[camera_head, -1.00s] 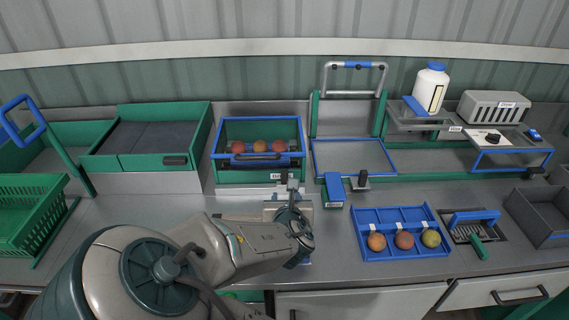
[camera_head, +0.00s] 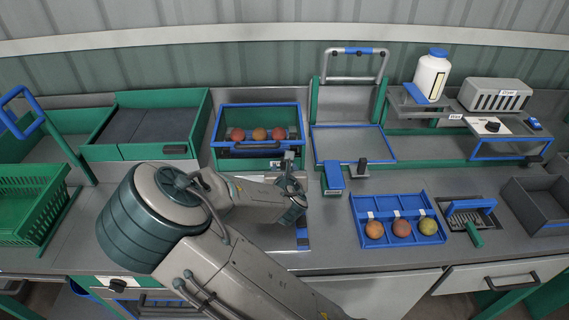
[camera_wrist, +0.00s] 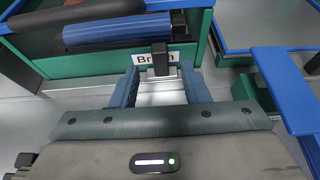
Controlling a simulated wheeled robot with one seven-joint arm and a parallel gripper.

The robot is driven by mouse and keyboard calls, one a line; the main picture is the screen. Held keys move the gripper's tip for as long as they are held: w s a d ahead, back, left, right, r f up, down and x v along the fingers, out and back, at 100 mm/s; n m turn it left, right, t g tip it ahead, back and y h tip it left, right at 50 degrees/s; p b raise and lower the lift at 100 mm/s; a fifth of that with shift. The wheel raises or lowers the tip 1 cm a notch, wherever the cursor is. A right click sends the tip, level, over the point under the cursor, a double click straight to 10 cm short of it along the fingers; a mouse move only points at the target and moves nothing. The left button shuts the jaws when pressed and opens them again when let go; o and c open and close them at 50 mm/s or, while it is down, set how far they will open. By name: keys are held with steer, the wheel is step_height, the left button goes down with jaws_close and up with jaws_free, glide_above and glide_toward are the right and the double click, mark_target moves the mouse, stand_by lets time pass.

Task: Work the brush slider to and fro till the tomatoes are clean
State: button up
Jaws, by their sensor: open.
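The brush box (camera_head: 217,162), green with a blue rim, stands at the back middle with three reddish tomatoes (camera_head: 260,134) inside. Its front label, partly hidden, reads "Br...h" in the wrist view (camera_wrist: 143,59). A small dark upright knob on a pale base, seemingly the brush slider (camera_wrist: 159,58), stands in front of the label. My gripper (camera_wrist: 160,78) is open, its two blue fingers either side of the knob's line with visible gaps; I cannot tell whether they reach around it. In the head view my gripper (camera_head: 289,168) is at the box's front right.
A blue divided tray (camera_head: 373,242) with three tomatoes lies to the right. A blue-topped block (camera_head: 333,177) and a small dark post (camera_head: 361,168) stand close to my gripper's right. A green crate (camera_head: 30,210) is at far left. The front counter between is mostly clear.

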mark_target(284, 164)
steer(key=shift+x, duration=2.4)
jaws_close()
